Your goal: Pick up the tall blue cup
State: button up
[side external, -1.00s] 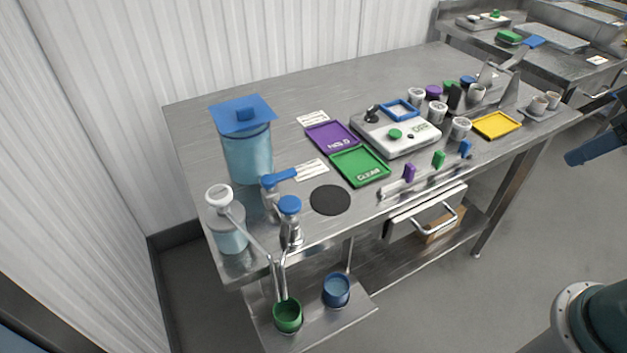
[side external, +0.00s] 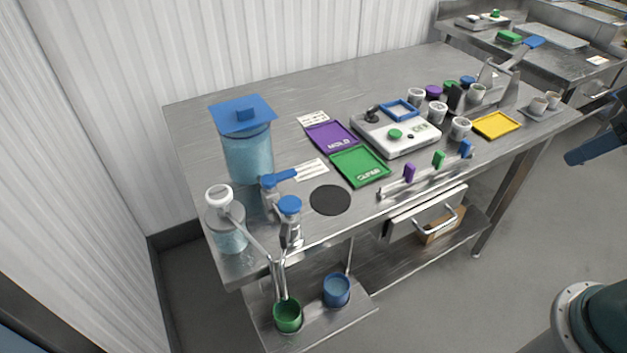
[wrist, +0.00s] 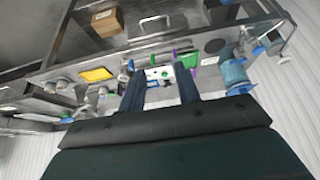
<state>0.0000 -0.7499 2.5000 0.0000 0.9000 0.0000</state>
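Two open cups sit on the low shelf in the side external view: a blue cup (side external: 337,290) and, left of it, a green cup (side external: 288,314). I cannot tell whether this blue cup is the tall one. Small containers, one with a blue top (side external: 468,82), stand at the back right of the table. In the wrist view my gripper (wrist: 160,73) has its two dark blue fingers apart, with nothing seen held between them. It points toward the table from a distance. Part of it appears to enter the side external view at the right edge.
A large blue-lidded dispenser (side external: 248,155) and pumps stand at the table's left. A white device (side external: 396,133), purple tray (side external: 330,137), green tray (side external: 359,167) and yellow tray (side external: 496,125) lie across the table. A drawer (side external: 428,212) hangs below the front edge. The table's back left is clear.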

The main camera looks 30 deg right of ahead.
dwell(0.4)
jog(key=o, duration=1)
jog(key=shift+c, duration=0.2)
